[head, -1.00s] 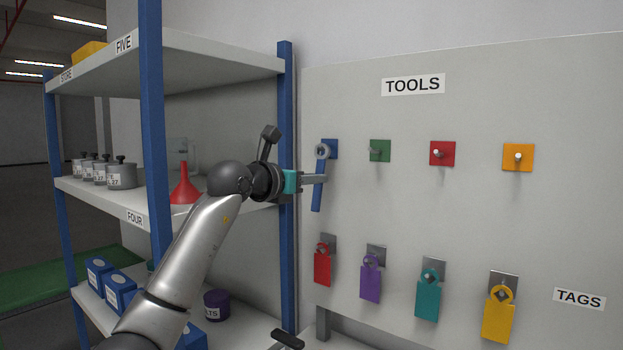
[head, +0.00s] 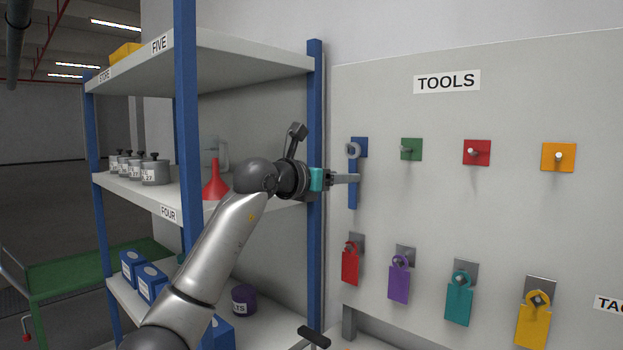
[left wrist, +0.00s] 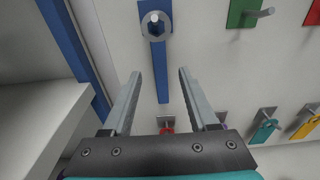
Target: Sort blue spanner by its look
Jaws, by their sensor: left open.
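The blue spanner (head: 352,188) hangs by its grey ring end from the peg on the blue square (head: 361,147) of the tools board. It also shows in the left wrist view (left wrist: 161,75), ring on the peg and handle hanging down. My left gripper (head: 355,178) is open in front of the handle. In the left wrist view its two fingers (left wrist: 158,75) stand apart, one to each side of the handle's lower part; whether either touches it I cannot tell. My right gripper is not in view.
Green (head: 411,149), red (head: 477,152) and orange (head: 558,157) squares with bare pegs run to the right. Several coloured tags hang below, the red tag (head: 351,266) nearest the spanner. The shelf's blue post (head: 315,240) stands close left of the gripper. A red funnel (head: 215,183) stands on the shelf.

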